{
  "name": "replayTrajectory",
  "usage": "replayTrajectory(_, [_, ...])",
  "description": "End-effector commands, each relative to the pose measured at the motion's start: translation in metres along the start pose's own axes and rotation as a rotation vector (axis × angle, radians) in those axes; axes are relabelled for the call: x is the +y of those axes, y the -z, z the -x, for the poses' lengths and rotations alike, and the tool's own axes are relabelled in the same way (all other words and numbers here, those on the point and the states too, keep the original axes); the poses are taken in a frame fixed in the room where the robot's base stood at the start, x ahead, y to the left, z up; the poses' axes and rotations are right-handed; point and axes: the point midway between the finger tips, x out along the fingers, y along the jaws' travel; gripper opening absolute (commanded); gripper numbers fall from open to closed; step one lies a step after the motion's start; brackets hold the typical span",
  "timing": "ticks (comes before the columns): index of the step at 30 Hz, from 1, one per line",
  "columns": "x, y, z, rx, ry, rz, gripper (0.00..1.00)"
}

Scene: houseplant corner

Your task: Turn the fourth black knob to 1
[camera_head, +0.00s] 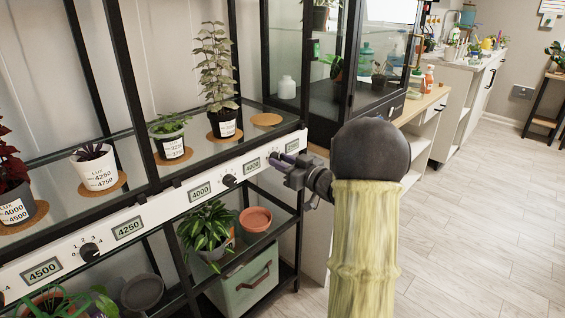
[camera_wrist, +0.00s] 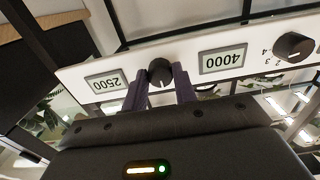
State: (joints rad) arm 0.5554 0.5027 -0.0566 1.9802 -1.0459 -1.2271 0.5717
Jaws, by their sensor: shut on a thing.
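The white panel strip (camera_head: 150,211) on the front of the plant shelf carries a row of black knobs and green number displays. My gripper (camera_head: 278,161) is at the right end of the strip, between a display reading 4000 (camera_head: 252,165) and one reading 2500 (camera_head: 292,146). In the wrist view its purple fingers (camera_wrist: 161,84) are shut around the sides of a black knob (camera_wrist: 160,70). The fingers cover the scale around this knob, and its setting cannot be read. A neighbouring black knob (camera_wrist: 293,47) has a visible number scale. It also shows in the head view (camera_head: 229,181).
Another black knob (camera_head: 90,250) is further left. Potted plants in labelled pots, such as the white pot (camera_head: 98,171), stand on cork mats above the strip. A green box (camera_head: 246,281) and a terracotta pot (camera_head: 255,220) are below. The floor at right is clear.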

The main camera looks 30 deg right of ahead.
Motion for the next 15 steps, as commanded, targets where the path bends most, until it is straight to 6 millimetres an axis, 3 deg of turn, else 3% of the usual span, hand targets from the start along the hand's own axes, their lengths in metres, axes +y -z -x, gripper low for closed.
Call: replayTrajectory(15, [-0.0001, -0.0027, 0.0005, -0.001, 0.001, 0.202, 0.05])
